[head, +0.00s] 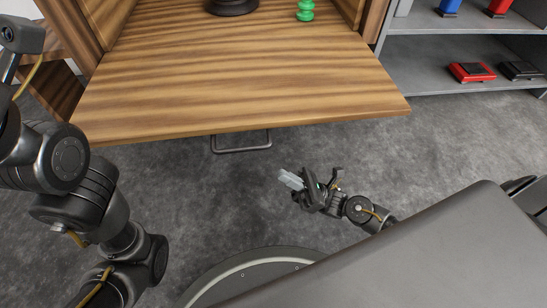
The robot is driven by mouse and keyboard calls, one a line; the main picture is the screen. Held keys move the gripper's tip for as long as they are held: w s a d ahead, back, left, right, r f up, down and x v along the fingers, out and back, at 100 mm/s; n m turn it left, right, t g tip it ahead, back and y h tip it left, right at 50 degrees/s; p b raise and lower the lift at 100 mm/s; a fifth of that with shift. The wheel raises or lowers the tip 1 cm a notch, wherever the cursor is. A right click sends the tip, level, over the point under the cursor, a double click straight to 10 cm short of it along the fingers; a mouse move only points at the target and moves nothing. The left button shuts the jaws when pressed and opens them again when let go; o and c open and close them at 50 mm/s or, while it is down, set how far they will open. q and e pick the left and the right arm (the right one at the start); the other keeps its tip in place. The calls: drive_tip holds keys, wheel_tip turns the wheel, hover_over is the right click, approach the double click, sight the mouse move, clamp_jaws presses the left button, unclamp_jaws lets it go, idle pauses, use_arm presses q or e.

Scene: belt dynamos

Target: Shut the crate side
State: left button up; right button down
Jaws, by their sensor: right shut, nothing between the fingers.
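The crate side (240,70) is a striped wooden panel, folded down and lying about flat at the front of the wooden crate (97,18). A dark bar handle (241,149) hangs under its front edge. My right gripper (287,178) is shut and empty, low over the floor, right of the handle and in front of the panel, apart from both. My left arm (70,175) comes in at the left; its gripper is not in view.
A dark round base (231,6) and a green stacked object (305,10) stand inside the crate. At the right, a grey shelf (420,75) holds red, black and blue items. Grey floor (440,145) lies free before the panel.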

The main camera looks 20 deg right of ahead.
sight(260, 149)
drive_tip(key=shift+w+a+r+b, duration=0.35)
drive_tip(key=shift+a+r, duration=0.1)
drive_tip(key=shift+r, duration=0.75)
drive_tip(key=shift+w+a+r+b, duration=0.2)
drive_tip(key=shift+w+a+r, duration=0.25)
drive_tip(key=shift+r, duration=0.7)
drive_tip(key=shift+w+a+r+b, duration=0.3)
drive_tip(key=shift+a+r, duration=0.15)
drive_tip(key=shift+r, duration=0.75)
